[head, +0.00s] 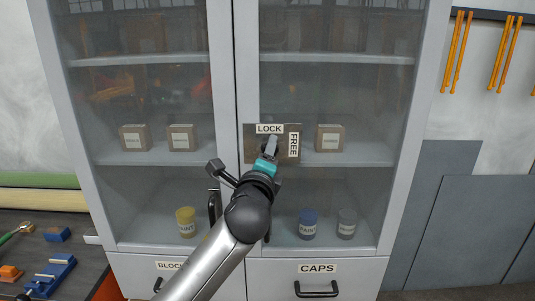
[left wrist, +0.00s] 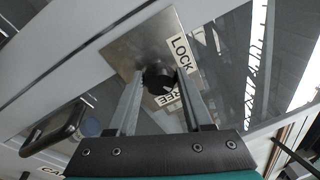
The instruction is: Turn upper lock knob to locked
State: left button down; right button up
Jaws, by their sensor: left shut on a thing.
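The lock plate (head: 287,155) sits on the cabinet's right door by the centre seam. It has a LOCK label (head: 268,129) at the top and a FREE label (head: 293,145) at its right. The dark round knob (left wrist: 157,76) shows in the left wrist view, standing out from the plate. My left gripper (head: 269,147) is at the plate in the head view and covers the knob there. In the left wrist view its two fingers (left wrist: 158,88) are shut on the knob from either side. I cannot tell which label the knob points to. My right gripper is not in view.
The glass-fronted cabinet (head: 226,100) holds small boxes and cups on shelves. A door handle (head: 214,206) stands close to my left arm. Below is a drawer labelled CAPS (head: 317,268). A dark workbench (head: 40,245) with tools is at the left.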

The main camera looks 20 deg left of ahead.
pick_arm(q)
jog(key=n+y+b, duration=0.1)
jog(key=n, duration=0.3)
jog(key=n+y+b, duration=0.1)
jog(key=n, duration=0.4)
jog(key=n+b, duration=0.2)
jog(key=n, duration=0.2)
jog(key=shift+d+f+n+y, duration=0.1)
jog(key=shift+f+n+y, duration=0.2)
jog(key=shift+y, duration=0.1)
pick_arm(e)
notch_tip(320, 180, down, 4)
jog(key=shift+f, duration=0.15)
pick_arm(q)
jog(key=shift+c, duration=1.5)
grip_release()
